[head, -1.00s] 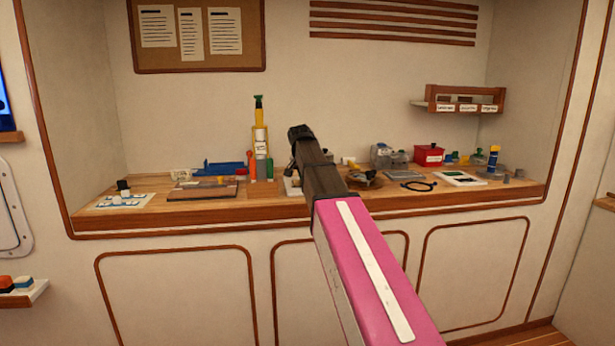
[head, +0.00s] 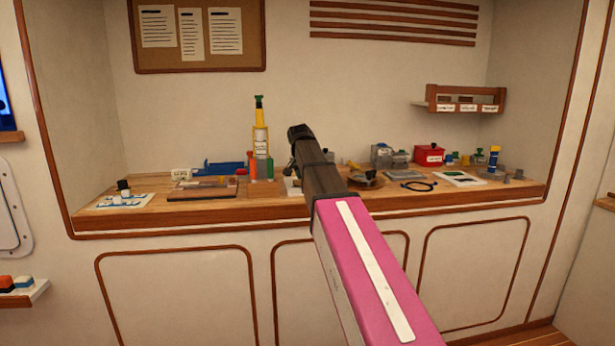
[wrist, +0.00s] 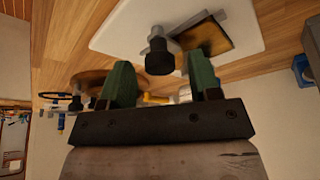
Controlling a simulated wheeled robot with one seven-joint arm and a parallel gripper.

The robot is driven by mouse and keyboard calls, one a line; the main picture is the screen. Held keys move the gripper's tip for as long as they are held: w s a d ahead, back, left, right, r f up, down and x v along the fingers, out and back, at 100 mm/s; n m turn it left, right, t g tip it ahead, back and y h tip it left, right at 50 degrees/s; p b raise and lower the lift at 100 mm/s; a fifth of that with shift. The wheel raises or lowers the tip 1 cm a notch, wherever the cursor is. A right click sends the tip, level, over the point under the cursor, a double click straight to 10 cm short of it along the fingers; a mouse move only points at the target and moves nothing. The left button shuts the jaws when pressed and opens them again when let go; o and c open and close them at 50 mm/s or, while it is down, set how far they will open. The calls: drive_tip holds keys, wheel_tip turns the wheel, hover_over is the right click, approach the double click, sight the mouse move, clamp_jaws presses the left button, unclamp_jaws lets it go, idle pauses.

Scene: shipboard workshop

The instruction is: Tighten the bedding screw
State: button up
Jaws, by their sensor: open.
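A black knob (wrist: 160,58) on a small grey metal bracket stands on a white plate (wrist: 115,35) in the wrist view. It may be the bedding screw; no label shows. A dark gold-brown piece (wrist: 208,45) lies beside the bracket. My gripper (wrist: 160,84) is open, with its two green fingers spread apart. The knob appears between the fingers in the picture, and neither finger visibly touches it. Nothing is held. In the head view, my dark and pink arm reaches over the middle of the bench and hides the gripper and most of the white plate.
The wooden bench (head: 275,210) carries several items. A yellow and green tool stand (head: 261,145) is left of my arm. A round brown dish (head: 366,178), a black loop (head: 418,186) and a red box (head: 429,155) are to the right. A small shelf (head: 465,100) hangs above.

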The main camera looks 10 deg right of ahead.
drive_tip(key=v, duration=1)
drive_tip(key=shift+r, duration=0.3)
drive_tip(key=shift+s+a, duration=0.1)
